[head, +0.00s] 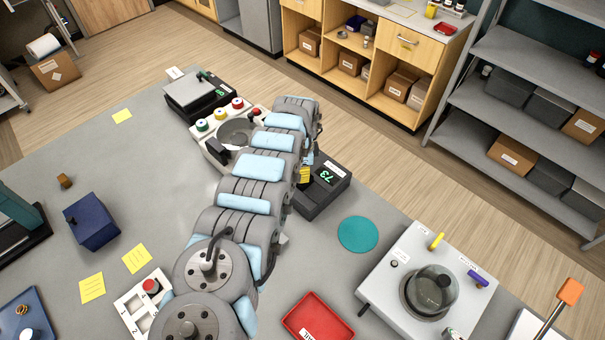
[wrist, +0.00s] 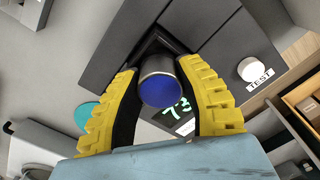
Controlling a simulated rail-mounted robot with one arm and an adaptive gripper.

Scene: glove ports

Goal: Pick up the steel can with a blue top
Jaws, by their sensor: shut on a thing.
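The steel can with a blue top (wrist: 160,88) shows in the wrist view, between the two yellow ridged fingers of my gripper (wrist: 162,95). The fingers are shut on its sides, and the blue top faces the camera. A dark block device (wrist: 205,50) with green digits reading 73 lies behind the can. Whether the can touches this device I cannot tell. In the head view my arm hides the can, and only a bit of my gripper's yellow finger (head: 305,175) shows beside the dark device (head: 325,188).
A teal disc (head: 358,234) lies right of the device. A red tray (head: 317,320) and a grey box with a clear dome (head: 430,285) stand nearer. A bowl machine with coloured knobs (head: 215,120) is left of my arm. A dark blue box (head: 92,222) sits at left.

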